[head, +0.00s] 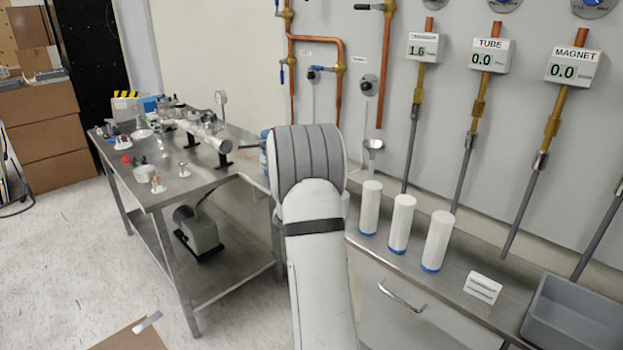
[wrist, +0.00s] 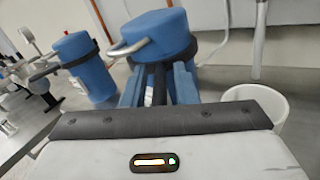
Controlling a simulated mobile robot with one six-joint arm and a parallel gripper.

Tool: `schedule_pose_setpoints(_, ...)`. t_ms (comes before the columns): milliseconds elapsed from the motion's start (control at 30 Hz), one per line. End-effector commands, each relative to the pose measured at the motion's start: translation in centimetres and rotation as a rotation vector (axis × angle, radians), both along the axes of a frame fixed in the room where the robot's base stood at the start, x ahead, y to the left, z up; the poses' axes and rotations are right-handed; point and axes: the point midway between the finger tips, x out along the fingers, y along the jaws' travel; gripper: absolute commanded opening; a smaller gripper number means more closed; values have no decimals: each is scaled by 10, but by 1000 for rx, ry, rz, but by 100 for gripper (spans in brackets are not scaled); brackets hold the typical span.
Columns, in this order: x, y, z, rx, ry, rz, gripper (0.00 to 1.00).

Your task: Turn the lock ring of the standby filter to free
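In the wrist view, two blue filter housings stand ahead of my gripper: a nearer one (wrist: 160,35) in the middle and another (wrist: 92,75) to its left. Each has a dark ring around its upper part and a pale handle at its left side. I cannot tell which is the standby filter, or whether either ring is locked or free. My gripper is close below the nearer housing's ring; its fingertips are not clear against the blue and dark parts there, so contact and opening cannot be told. In the head view, my arm hides most of the housings.
A steel table (head: 188,188) with instruments stands left. White cylinders with blue ends (head: 400,222) stand on the right bench, with a label card (head: 483,287) and grey bin (head: 575,315). Copper pipes and gauges line the wall. A white round container (wrist: 262,97) is right of the nearer housing.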

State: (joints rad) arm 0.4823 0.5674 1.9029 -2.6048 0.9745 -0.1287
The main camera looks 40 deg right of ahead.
Motion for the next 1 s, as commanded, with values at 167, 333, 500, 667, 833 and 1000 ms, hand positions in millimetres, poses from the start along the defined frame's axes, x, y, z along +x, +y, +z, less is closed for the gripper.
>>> schedule_pose_setpoints(167, -1, 0, -1, 2, 0, -2, 33)
schedule_pose_setpoints(333, -2, 1, -1, 2, 0, -3, 33)
schedule_pose_setpoints(500, -14, 17, -1, 3, 0, -2, 33)
schedule_pose_setpoints(667, -31, 40, -1, 2, 1, -1, 33)
schedule_pose_setpoints(833, -44, 57, -1, 2, 1, -2, 33)
schedule_pose_setpoints(1000, -48, 62, -1, 2, 0, -2, 33)
